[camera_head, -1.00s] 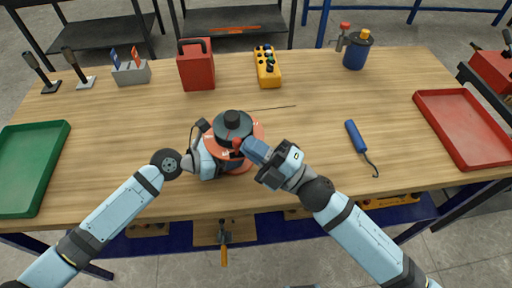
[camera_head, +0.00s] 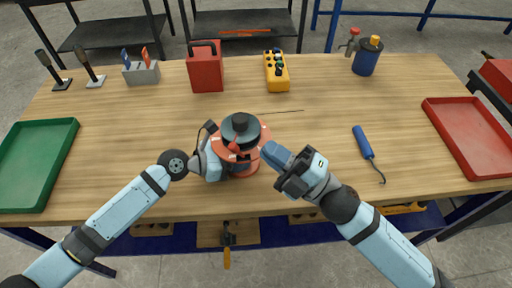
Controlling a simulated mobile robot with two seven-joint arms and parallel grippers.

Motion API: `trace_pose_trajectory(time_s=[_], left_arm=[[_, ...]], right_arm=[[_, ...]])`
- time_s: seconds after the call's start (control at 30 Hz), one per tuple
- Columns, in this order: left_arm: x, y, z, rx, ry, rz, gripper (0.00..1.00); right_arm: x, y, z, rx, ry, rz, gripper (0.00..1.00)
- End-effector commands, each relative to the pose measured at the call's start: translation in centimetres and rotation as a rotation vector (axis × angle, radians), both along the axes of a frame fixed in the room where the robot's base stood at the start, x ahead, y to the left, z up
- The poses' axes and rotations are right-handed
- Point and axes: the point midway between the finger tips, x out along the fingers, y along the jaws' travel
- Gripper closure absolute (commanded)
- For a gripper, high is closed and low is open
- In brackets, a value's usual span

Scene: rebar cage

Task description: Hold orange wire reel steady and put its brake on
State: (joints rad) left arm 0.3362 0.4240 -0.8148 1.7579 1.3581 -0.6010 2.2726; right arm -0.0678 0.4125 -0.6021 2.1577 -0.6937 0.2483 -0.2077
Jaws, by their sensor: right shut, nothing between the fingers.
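The orange wire reel (camera_head: 262,134) stands on the wooden table in front of me, with a dark round hub on top. A small red lever (camera_head: 234,146) shows on its front side. My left gripper (camera_head: 222,160) is against the left front of the reel; its fingertips are hidden, so whether they grip is unclear. My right gripper (camera_head: 268,150) is shut and empty, its tips just right of the reel, seemingly apart from it.
A thin wire (camera_head: 285,111) runs from the reel to the right. A blue-handled hook (camera_head: 362,142) lies to the right. A green tray (camera_head: 75,130) is at left, a red tray (camera_head: 428,108) at right. A red can (camera_head: 206,72) and yellow control box (camera_head: 277,75) stand behind.

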Motion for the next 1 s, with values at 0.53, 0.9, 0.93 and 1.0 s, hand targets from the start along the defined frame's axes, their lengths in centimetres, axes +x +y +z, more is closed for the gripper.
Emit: trace_pose_trajectory(time_s=[0.53, 0.9, 0.93, 1.0], left_arm=[[0.0, 0.0, 0.0, 0.000, 0.000, 0.000, 0.85], [0.0, 0.0, 0.0, 0.000, 0.000, 0.000, 0.27], [0.0, 0.0, 0.0, 0.000, 0.000, 0.000, 0.27], [0.0, 0.0, 0.0, 0.000, 0.000, 0.000, 0.27]], right_arm=[[-2.6, -3.8, 2.0, 0.001, 0.000, 0.001, 1.00], [-2.6, -3.8, 2.0, 0.000, 0.000, 0.001, 1.00], [-2.6, -3.8, 2.0, 0.000, 0.000, 0.001, 1.00], [-2.6, -3.8, 2.0, 0.000, 0.000, 0.001, 1.00]])
